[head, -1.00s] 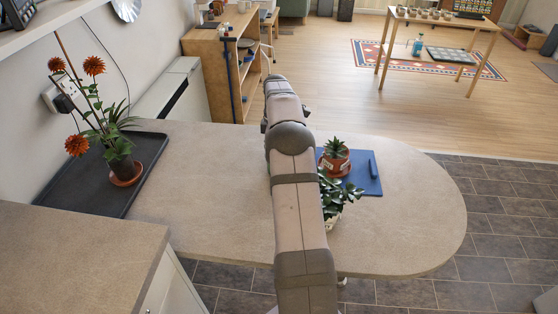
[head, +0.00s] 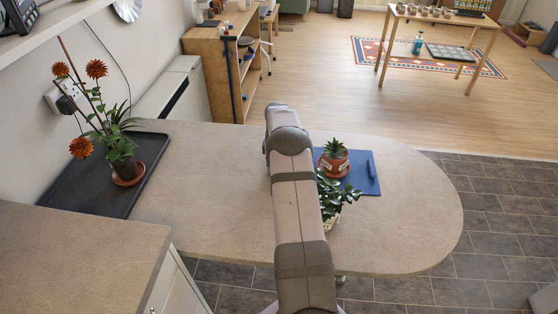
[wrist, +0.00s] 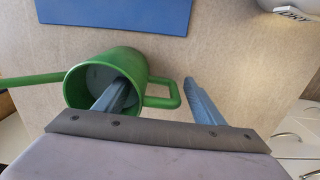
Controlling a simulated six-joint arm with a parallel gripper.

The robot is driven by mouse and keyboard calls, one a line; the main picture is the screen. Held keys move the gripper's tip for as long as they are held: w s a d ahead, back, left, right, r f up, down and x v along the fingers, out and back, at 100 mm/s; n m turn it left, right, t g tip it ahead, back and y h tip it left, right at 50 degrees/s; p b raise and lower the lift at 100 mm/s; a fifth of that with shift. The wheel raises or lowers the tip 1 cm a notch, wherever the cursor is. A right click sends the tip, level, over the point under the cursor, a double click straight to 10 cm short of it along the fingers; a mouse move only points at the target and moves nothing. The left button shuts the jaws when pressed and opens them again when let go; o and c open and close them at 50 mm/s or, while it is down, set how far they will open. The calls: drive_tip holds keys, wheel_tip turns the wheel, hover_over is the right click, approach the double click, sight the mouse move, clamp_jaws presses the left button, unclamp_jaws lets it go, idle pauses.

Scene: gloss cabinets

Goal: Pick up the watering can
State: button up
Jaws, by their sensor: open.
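The green watering can (wrist: 100,70) is in the wrist view, left of the middle, with its wide opening facing the camera. Its spout (wrist: 30,80) runs out to the left and its loop handle (wrist: 172,88) stands on the right side. My gripper (wrist: 156,84) is open. Its left finger overlaps the can's opening, and its right finger is on the far side of the handle, so the handle shows between them. I cannot tell whether either finger touches the can. In the head view my arm hides both the can and the gripper.
A blue mat (wrist: 120,14) lies above the can in the wrist view; it bears a potted succulent (head: 335,155) in the head view. A leafy plant (head: 338,192) stands close right of my arm. A black tray (head: 95,190) with a flowering plant (head: 122,160) is at left.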

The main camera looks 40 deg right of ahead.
drive_tip(key=shift+c, duration=0.7)
drive_tip(key=c, duration=1.5)
drive_tip(key=shift+o, duration=0.2)
wheel_tip(320, 180, up, 9)
drive_tip(key=shift+r+b, duration=0.2)
drive_tip(key=shift+b, duration=0.95)
drive_tip(key=shift+d+r+p, duration=0.15)
drive_tip(key=shift+r+p, duration=0.25)
drive_tip(key=shift+r, duration=0.35)
drive_tip(key=s+m+p, duration=0.1)
drive_tip(key=m+p, duration=0.1)
drive_tip(key=m, duration=0.1)
drive_tip(key=s+d+f+m+p, duration=0.1)
drive_tip(key=m+p, duration=0.2)
drive_tip(key=s+d+f+m+p, duration=0.1)
drive_tip(key=m+p, duration=0.1)
drive_tip(key=m, duration=0.2)
drive_tip(key=shift+s+f+p, duration=0.15)
drive_tip(key=shift+f+p, duration=0.1)
drive_tip(key=shift+p, duration=0.1)
